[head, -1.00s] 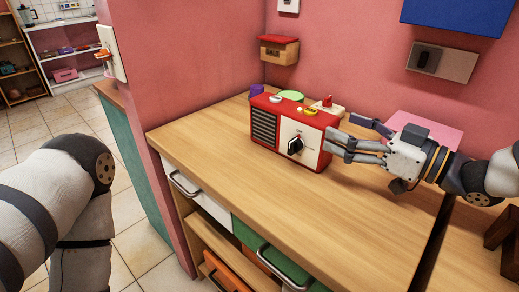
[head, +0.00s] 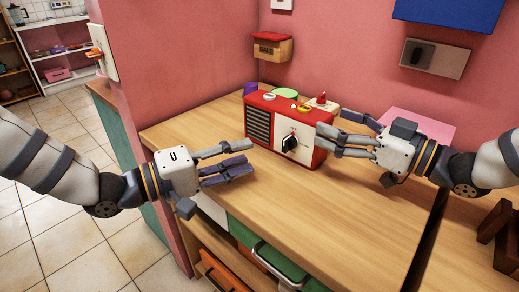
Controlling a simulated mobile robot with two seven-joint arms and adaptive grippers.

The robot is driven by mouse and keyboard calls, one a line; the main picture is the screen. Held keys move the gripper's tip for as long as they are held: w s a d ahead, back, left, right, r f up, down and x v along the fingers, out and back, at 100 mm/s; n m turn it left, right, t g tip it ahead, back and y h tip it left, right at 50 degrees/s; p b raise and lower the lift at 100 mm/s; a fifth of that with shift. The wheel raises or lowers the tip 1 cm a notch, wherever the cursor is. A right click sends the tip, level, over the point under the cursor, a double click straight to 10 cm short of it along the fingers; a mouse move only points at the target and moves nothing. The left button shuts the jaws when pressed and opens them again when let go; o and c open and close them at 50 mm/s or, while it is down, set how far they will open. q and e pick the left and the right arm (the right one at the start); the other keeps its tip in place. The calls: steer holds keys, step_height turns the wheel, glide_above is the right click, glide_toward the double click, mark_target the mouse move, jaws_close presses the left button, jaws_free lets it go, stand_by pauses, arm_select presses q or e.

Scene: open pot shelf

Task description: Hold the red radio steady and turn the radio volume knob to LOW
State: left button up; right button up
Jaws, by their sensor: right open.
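The red radio (head: 265,103) stands on the wooden counter, with a dark slotted grille on its left and a white front panel. A black volume knob (head: 289,143) sits on that panel; its marks are too small to read. My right gripper (head: 332,122) is open at the radio's right end, its fingers around that end; contact is unclear. My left gripper (head: 247,156) is open and empty over the counter, left of the radio's front and apart from it.
A green round thing (head: 285,92) and a purple cup (head: 250,88) stand behind the radio. A wooden box with a red lid (head: 272,46) hangs on the pink wall. The counter (head: 320,210) in front of the radio is clear.

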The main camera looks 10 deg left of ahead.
mark_target(308, 111)
steer(key=x, duration=0.7)
